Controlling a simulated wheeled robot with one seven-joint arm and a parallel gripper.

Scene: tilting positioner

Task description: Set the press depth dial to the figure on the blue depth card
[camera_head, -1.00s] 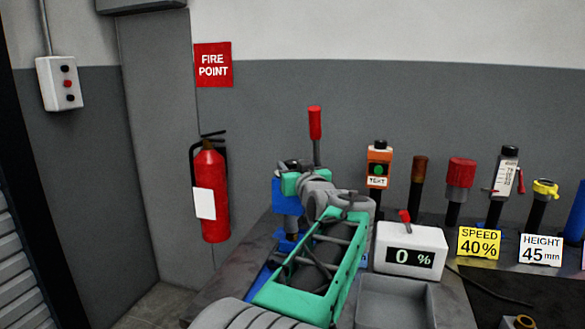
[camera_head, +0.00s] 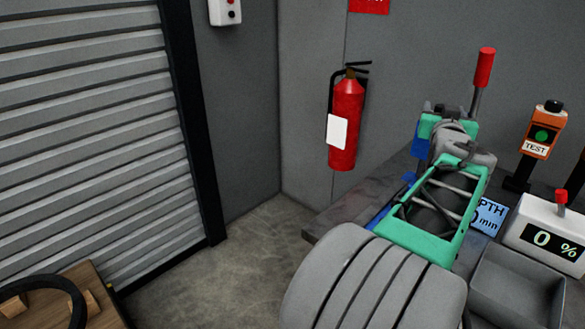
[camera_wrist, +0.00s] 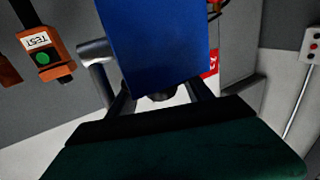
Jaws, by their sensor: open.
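The blue depth card (camera_head: 489,216) stands on the bench in the head view, partly hidden behind my arm. Only "PTH" and the end of its lower line, seemingly a 0 and a unit, show; the full figure is not readable. A blue block (camera_wrist: 155,40) fills the upper middle of the wrist view, close ahead of my open gripper (camera_wrist: 161,98). I cannot tell whether it is part of the press, or whether the fingers touch it. A red-handled lever (camera_head: 484,68) rises behind my arm's far end. I cannot make out the depth dial.
A white box reading 0 % (camera_head: 553,238) and a grey tray (camera_head: 515,289) are right of my arm. The orange TEST box (camera_head: 541,138) stands behind. A fire extinguisher (camera_head: 346,122) hangs on the wall.

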